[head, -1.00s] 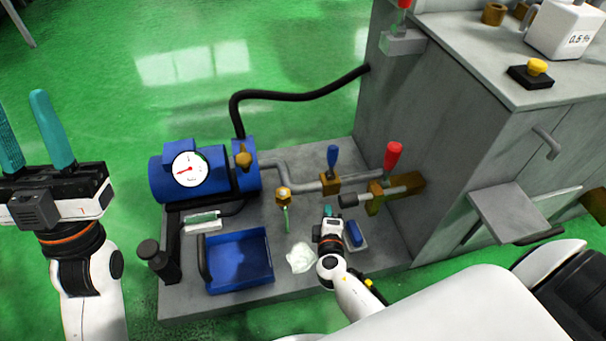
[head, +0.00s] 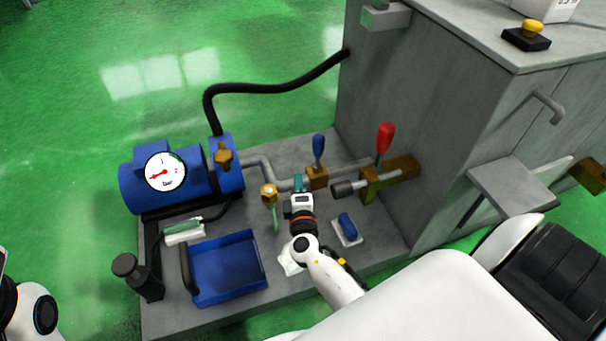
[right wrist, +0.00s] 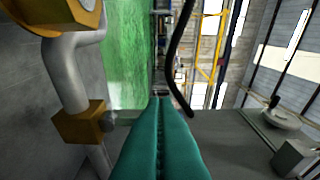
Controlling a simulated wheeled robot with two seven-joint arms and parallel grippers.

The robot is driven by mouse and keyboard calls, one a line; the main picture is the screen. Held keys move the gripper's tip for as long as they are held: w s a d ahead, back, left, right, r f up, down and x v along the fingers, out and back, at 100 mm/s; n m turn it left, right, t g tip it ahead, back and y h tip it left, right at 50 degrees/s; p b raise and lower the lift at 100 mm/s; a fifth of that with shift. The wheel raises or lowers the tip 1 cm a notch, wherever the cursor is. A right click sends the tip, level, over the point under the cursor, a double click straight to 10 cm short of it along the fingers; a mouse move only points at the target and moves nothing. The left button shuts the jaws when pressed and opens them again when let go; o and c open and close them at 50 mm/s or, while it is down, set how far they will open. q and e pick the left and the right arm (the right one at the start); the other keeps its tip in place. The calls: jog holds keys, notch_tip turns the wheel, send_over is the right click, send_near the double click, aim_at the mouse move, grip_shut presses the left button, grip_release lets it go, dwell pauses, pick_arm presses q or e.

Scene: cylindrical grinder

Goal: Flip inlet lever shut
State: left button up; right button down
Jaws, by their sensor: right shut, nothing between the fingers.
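A blue-handled lever (head: 318,150) stands up from a brass valve body (head: 317,178) on the grey pipe. A red-handled lever (head: 385,140) stands up at a second brass block (head: 372,188) to its right. Nothing shows which one is called the inlet lever. My right gripper (head: 298,182) has its teal fingers shut and empty, just left of the blue lever's valve; contact cannot be told. In the right wrist view its fingers (right wrist: 160,108) lie together, with a brass fitting (right wrist: 80,125) on the left. My left gripper is out of view.
A blue pump with a gauge (head: 165,172), a small brass valve (head: 269,193), a blue tray (head: 228,268) and a blue brush (head: 348,226) surround the arm. The grey machine cabinet (head: 420,120) rises on the right. A black hose (head: 270,88) arches behind.

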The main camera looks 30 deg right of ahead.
aim_at(318, 154)
jog(key=w+d+b, duration=0.2)
jog(key=w+d, duration=0.4)
jog(key=d, duration=0.1)
jog(key=shift+w+d, duration=0.25)
jog(key=shift+d, duration=0.15)
jog(key=shift+d, duration=0.1)
jog(key=shift+d+r+m, duration=0.1)
jog(key=shift+d+m, duration=0.1)
jog(key=shift+m, duration=0.2)
